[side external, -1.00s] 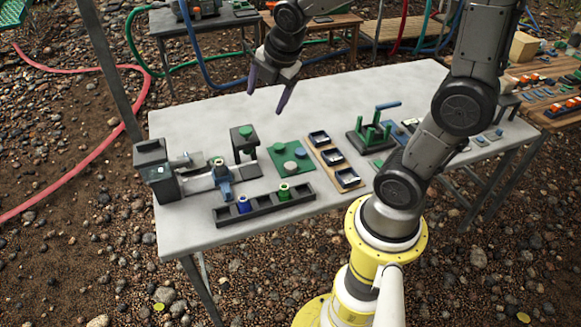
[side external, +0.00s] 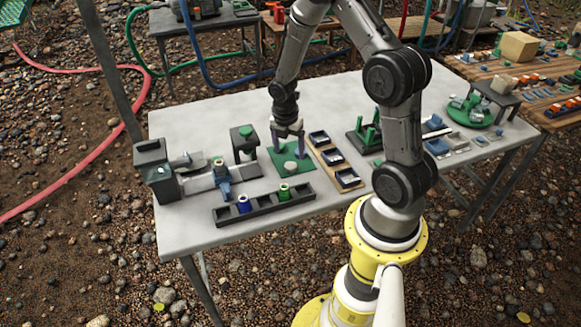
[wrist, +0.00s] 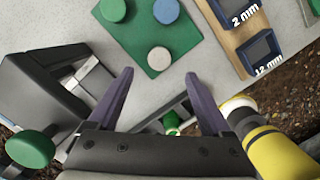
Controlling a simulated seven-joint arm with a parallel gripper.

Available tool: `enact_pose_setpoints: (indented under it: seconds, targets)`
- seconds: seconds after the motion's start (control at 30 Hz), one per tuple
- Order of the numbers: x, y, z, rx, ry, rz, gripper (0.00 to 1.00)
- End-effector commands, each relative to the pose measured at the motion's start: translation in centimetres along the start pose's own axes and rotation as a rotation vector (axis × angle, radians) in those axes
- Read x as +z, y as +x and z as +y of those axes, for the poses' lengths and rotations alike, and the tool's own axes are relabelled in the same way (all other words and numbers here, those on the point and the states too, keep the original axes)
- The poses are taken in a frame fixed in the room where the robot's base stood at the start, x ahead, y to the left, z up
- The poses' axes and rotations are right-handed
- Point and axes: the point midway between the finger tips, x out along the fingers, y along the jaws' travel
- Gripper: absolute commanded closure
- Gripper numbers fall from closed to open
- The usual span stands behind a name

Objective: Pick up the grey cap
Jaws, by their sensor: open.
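The grey cap (wrist: 159,57) is a light round disc on the green plate (wrist: 178,58), on the side nearest my gripper in the wrist view. It also shows in the side view (side external: 290,166), just below the fingers. A green cap (wrist: 113,8) and a blue-grey cap (wrist: 166,10) sit on the same plate. My gripper (side external: 289,153) is open over the plate, its fingers pointing down. In the wrist view the gripper (wrist: 159,74) has one fingertip on each side of the grey cap's line, with nothing between them. Whether the fingers touch anything is unclear.
A wooden tray (side external: 326,154) with dark bins stands close right of the plate. A dark rail (side external: 265,206) with a blue and a green spool lies in front. A dark press-like device (side external: 243,146) stands close left. Table behind is clear.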

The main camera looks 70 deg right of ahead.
Motion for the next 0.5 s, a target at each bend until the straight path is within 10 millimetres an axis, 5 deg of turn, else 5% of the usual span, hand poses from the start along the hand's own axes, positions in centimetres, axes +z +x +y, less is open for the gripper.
enact_pose_setpoints:
  seconds: [0.5]
  targets:
    - [0.1, 5.5, 0.0, 0.000, 0.000, 0.001, 0.17]
